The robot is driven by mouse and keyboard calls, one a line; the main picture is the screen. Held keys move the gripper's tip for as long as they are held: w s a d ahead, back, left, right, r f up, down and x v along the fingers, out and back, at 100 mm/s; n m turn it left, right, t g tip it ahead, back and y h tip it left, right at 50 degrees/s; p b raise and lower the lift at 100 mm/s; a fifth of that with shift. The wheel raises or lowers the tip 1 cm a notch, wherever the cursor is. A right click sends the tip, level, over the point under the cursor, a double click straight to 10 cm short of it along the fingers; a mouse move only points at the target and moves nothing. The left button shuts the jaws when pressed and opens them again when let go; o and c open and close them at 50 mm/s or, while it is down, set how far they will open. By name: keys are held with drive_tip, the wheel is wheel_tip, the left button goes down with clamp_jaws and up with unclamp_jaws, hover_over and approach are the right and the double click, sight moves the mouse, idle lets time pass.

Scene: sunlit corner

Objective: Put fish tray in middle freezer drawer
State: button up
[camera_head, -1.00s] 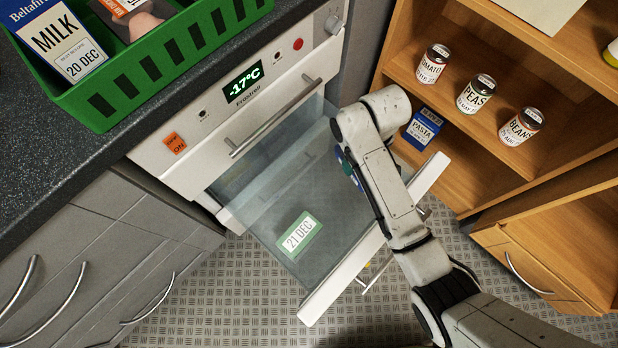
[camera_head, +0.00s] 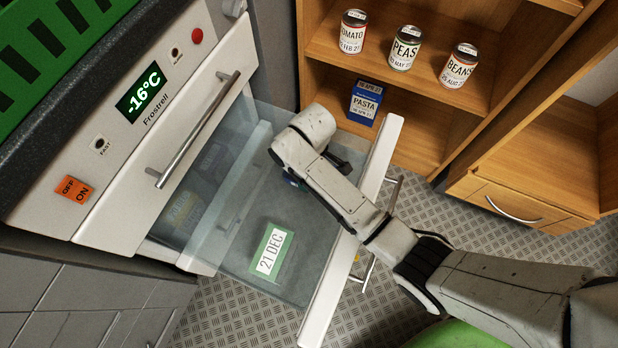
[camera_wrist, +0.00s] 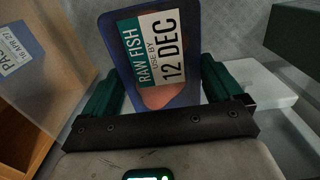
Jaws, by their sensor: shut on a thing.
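The fish tray (camera_wrist: 168,50) is blue, with a "RAW FISH, use by 12 DEC" label and pink fish showing. In the wrist view my gripper (camera_wrist: 160,85) is shut on it, one green finger at each side. In the head view the arm hides most of the gripper and tray; a little blue shows under the wrist. They are over or in the far right part of an open freezer drawer (camera_head: 325,290). This drawer has clear walls and a white front. Whether the tray touches the floor cannot be told.
A green packet (camera_head: 270,252) labelled 21 DEC lies in the drawer, with free floor around it. A closed white front with a handle (camera_head: 200,130) is above. The display (camera_head: 144,92) reads -16°C. Wooden shelves (camera_head: 410,75) with cans and a pasta box (camera_head: 366,101) stand close behind.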

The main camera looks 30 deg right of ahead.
drive_tip(key=shift+f+b, duration=0.8)
drive_tip(key=shift+f, duration=1.5)
drive_tip(key=shift+f, duration=0.15)
drive_tip(key=o, duration=1)
wheel_tip(320, 180, up, 12)
drive_tip(key=p, duration=0.4)
